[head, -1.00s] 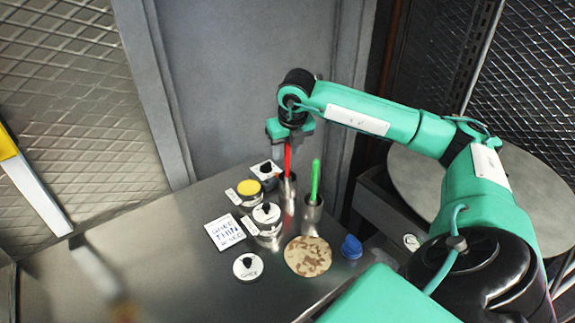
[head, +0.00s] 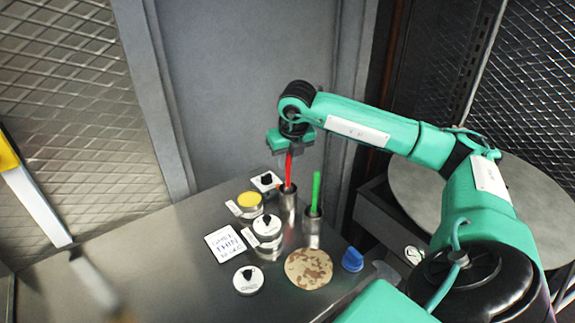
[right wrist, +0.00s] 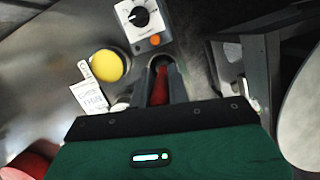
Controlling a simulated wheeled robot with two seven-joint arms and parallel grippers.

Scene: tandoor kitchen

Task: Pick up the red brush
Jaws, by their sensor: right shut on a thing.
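The red brush (head: 288,171) stands in a metal cup (head: 288,206) on the steel table, with its red handle sticking up. My right gripper (head: 290,150) is above the cup and shut on the upper part of the handle. In the right wrist view the red handle (right wrist: 160,85) runs between the two dark fingers (right wrist: 162,95). The brush's lower end is hidden in the cup. My left gripper is not in view.
A green-handled tool (head: 315,190) stands in a second metal cup (head: 312,232) close by. Around them are a yellow-topped tin (head: 249,199), a lidded pot (head: 267,226), a patterned flatbread (head: 308,268), a blue object (head: 352,260) and a handwritten card (head: 225,243). A wall stands behind.

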